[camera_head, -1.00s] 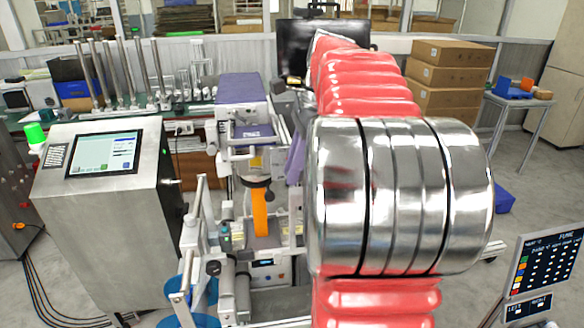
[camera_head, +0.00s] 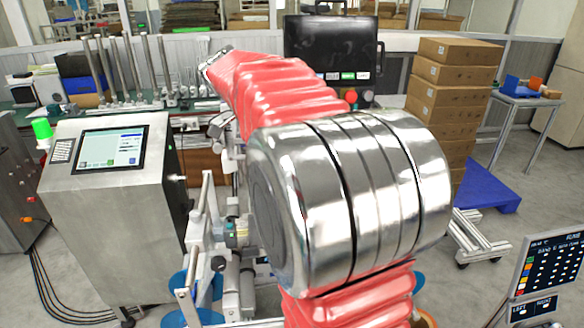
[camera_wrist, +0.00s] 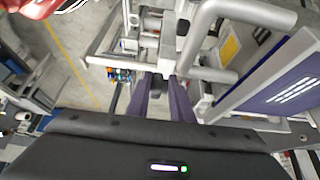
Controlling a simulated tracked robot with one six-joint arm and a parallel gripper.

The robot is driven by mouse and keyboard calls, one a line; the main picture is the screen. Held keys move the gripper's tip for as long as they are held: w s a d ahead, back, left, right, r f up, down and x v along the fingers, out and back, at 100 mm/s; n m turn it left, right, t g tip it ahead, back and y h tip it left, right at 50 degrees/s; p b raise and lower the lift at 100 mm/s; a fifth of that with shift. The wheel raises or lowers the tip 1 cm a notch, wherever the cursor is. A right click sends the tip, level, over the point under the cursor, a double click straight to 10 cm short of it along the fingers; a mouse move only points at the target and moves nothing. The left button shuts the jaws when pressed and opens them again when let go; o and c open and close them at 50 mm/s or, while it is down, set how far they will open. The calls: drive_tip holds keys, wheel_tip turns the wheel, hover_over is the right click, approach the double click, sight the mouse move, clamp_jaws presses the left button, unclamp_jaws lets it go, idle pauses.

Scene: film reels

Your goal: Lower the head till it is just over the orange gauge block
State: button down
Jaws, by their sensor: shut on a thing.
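In the wrist view my gripper (camera_wrist: 168,88) has two purple fingers close together, pointing at the machine. A metal frame with thick grey tubes (camera_wrist: 218,20) surrounds the tips. A purple panel (camera_wrist: 285,88) is at the right. I cannot tell clearly which part is the head. I cannot make out the orange gauge block in either current view. In the head view my arm covers the middle of the machine, and my gripper is hidden.
A steel cabinet with a screen (camera_head: 110,148) stands left of the machine. A black monitor (camera_head: 333,50) stands behind my arm. A control panel (camera_head: 547,265) is at the lower right.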

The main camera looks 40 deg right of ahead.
drive_tip(key=shift+s+r+g+h, duration=0.1)
drive_tip(key=shift+s+g+h, duration=0.05)
drive_tip(key=shift+g+h, duration=0.2)
drive_tip(key=c, duration=1.7)
unclamp_jaws()
drive_tip(key=shift+c, duration=0.2)
drive_tip(key=shift+a, duration=0.1)
drive_tip(key=v, duration=1.3)
drive_tip(key=shift+r, duration=0.3)
drive_tip(key=shift+a, duration=0.1)
